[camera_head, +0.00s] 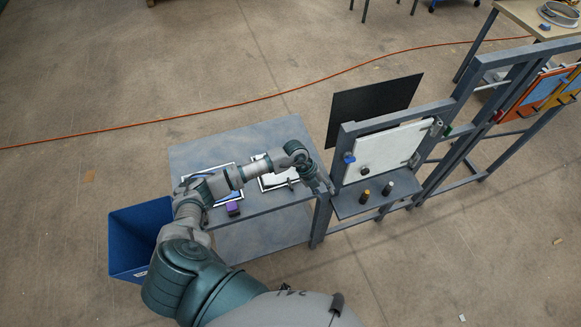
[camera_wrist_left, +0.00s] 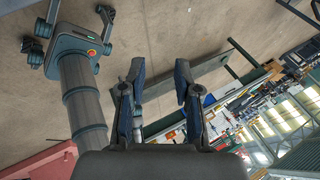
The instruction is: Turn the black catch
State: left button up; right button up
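A white panel (camera_head: 390,150) stands upright in a grey frame at the right. A small dark catch-like part (camera_head: 436,127) sits at its upper right corner; it is too small to tell how it is turned. A blue part (camera_head: 348,158) sits at the panel's left edge. My left gripper (camera_head: 324,186) is beside the frame's left post, apart from the dark part; I cannot tell whether it touches the post. In the left wrist view my left gripper (camera_wrist_left: 160,75) has its two fingers apart with nothing held between them. My right gripper is not in view.
A grey table (camera_head: 205,153) with framed pieces and a purple item (camera_head: 233,209) stands left of the frame. A blue bin (camera_head: 137,237) is beside it. A black sheet (camera_head: 372,102) is behind the panel.

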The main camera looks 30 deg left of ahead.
aim_at(290, 183)
pick_arm(q)
jog(key=a+y, duration=0.2)
jog(key=a, duration=0.2)
jog(key=a+n+y, duration=0.1)
jog(key=a+y, duration=0.1)
jog(key=a, duration=0.3)
jog(key=w+a+r+n+g+y, duration=0.1)
jog(key=a+y, duration=0.1)
jog(key=a, duration=0.3)
jog(key=shift+a, duration=0.2)
jog(key=shift+a+f, duration=0.15)
notch_tip(290, 183, down, 8)
jog(key=b, duration=0.6)
jog(key=shift+r, duration=0.3)
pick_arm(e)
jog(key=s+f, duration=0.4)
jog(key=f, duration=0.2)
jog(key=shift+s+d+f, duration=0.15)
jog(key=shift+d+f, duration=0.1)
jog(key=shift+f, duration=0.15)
pick_arm(q)
jog(key=shift+s+d, duration=0.1)
jog(key=shift+d, duration=0.15)
grip_shut()
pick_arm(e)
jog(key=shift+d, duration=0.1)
pick_arm(q)
jog(key=shift+p, duration=0.3)
